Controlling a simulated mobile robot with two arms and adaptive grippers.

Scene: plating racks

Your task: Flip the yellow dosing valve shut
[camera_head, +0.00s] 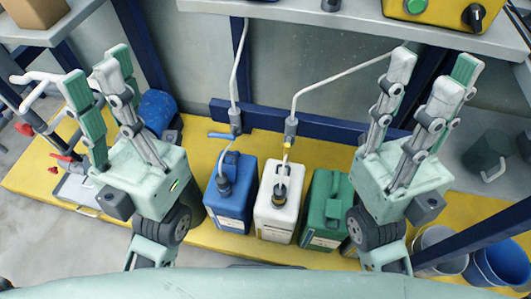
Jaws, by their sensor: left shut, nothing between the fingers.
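The yellow dosing valve sits on the thin pipe above the white canister (279,205). Its grey body (291,127) is upright, and its small yellow lever (287,145) shows just below, too small to tell its exact angle. My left gripper (96,68) is raised at the left, shut and empty, well away from the valve. My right gripper (432,68) is raised to the right of the valve, its fingers apart and nothing between them. Neither gripper touches the valve.
A blue valve lever (221,135) sticks out sideways above the blue canister (229,195). A green canister (327,212) stands right of the white one. A shelf (310,17) runs above. A blue bucket (500,262) stands at lower right.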

